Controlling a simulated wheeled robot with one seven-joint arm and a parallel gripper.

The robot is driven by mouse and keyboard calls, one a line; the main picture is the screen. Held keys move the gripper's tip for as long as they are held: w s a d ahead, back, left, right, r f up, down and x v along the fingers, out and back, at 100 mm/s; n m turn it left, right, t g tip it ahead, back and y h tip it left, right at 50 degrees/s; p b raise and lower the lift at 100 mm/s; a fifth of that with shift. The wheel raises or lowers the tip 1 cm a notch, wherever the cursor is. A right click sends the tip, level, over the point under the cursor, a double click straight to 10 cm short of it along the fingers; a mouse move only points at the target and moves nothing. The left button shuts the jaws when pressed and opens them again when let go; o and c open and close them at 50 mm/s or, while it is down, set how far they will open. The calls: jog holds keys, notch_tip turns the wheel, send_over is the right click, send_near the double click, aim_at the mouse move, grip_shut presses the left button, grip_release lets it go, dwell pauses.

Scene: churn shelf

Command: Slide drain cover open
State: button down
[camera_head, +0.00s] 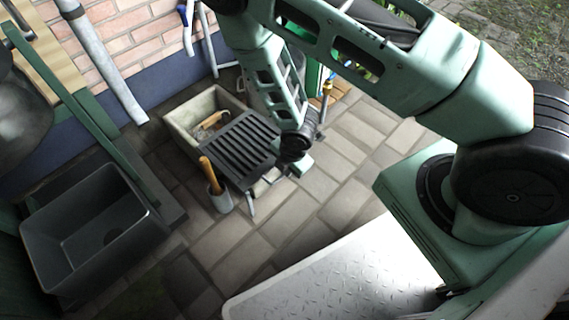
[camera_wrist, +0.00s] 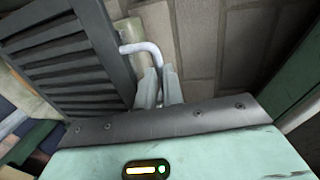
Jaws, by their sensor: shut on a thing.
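The drain cover (camera_head: 238,150) is a dark slatted grate. It lies over the right part of a pale concrete drain basin (camera_head: 181,133), whose left part is uncovered. In the wrist view the cover (camera_wrist: 75,55) fills the upper left, and a pale bent handle (camera_wrist: 146,48) stands out from its edge. My gripper (camera_wrist: 160,82) is shut on this handle, with the bar between its two fingers. In the head view my arm's end is at the cover's right side, and the fingers are hard to make out there.
A tool with a wooden handle (camera_head: 212,120) shows in the open part of the basin. A grey container with an orange-brown handle (camera_head: 216,193) stands near the cover's front left corner. A dark sink (camera_head: 92,228) is at the left.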

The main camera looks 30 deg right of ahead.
dwell(0.3)
jog(key=c, duration=1.5)
grip_release()
jog(key=s+r+p, duration=0.1)
jog(key=r+p, duration=0.1)
jog(key=r, duration=0.3)
jog(key=s+r+p, duration=0.1)
jog(key=r+p, duration=0.2)
jog(key=r, duration=0.3)
jog(key=s+d+r+p, duration=0.1)
jog(key=r+p, duration=0.2)
jog(key=r, duration=0.3)
jog(key=shift+r, duration=0.1)
